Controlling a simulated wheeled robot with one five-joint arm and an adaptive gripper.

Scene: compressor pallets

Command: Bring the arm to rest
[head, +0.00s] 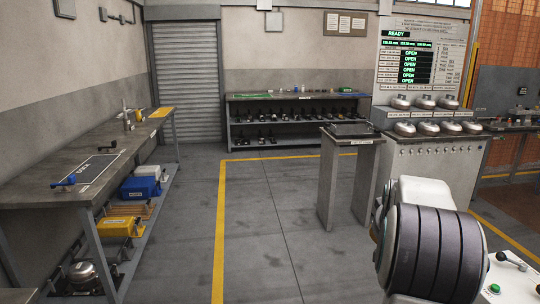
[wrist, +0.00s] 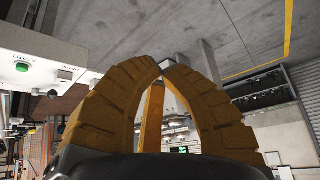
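My gripper (wrist: 162,66) shows in the wrist view with its thick yellow-brown ribbed fingers arched together. Their tips meet or nearly meet at the top, and I see no object held between them. A narrower orange piece stands behind the gap between the fingers, and it looks like part of the gripper. In the head view a white and dark ribbed part of my arm fills the lower right. The gripper itself is not visible there.
A long workbench (head: 60,192) runs along the left wall. A small stand (head: 350,141) and a cabinet topped with metal domes (head: 425,160) stand to the right. A shelf (head: 290,97) stands at the back. The floor (head: 265,220) in the middle is clear, with yellow lines.

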